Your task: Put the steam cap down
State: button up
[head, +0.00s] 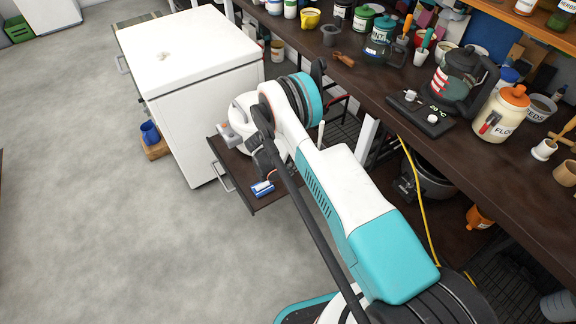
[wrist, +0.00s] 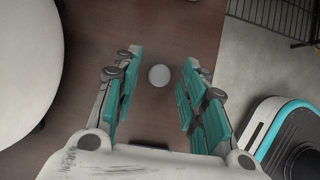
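A small pale grey-white round piece, which looks like the steam cap (wrist: 159,75), shows in the wrist view over a dark brown board. My gripper (wrist: 158,92) is open, with its teal finger pads on both sides of the cap and a clear gap to each. The cap seems to lie on the board, though its exact height is hard to tell. In the head view my arm covers most of the gripper area, and I cannot make out the cap there. The brown pull-out board (head: 270,201) shows below my arm, beside the white cabinet.
A blue-and-white item (head: 262,188) lies near the board's front edge. The white cabinet (head: 190,60) stands to the left. The dark counter (head: 388,84) on the right carries jars, a kettle and a scale. A large white rounded shape (wrist: 25,60) fills the wrist view's left. Open floor lies in front.

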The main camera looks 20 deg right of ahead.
jog(key=p+v, duration=0.4)
jog(key=v, duration=0.8)
jog(key=s+d+r+m+t+y, duration=0.1)
jog(key=s+d+r+m+y, duration=0.3)
jog(key=r, duration=1.3)
jog(key=s+r+m+t+h, duration=0.1)
jog(key=r+m, duration=0.4)
jog(key=r, duration=1.3)
jog(key=s+d+r+m+t+y, duration=0.15)
jog(key=s+r+m, duration=0.35)
jog(key=s+r, duration=0.6)
jog(key=s+d+m+t+y, duration=0.1)
jog(key=s+m, duration=0.6)
jog(key=s, duration=0.9)
jog(key=shift+s+r+m+t, duration=0.15)
jog(key=shift+r+m+t, duration=0.15)
jog(key=shift+r+t, duration=0.15)
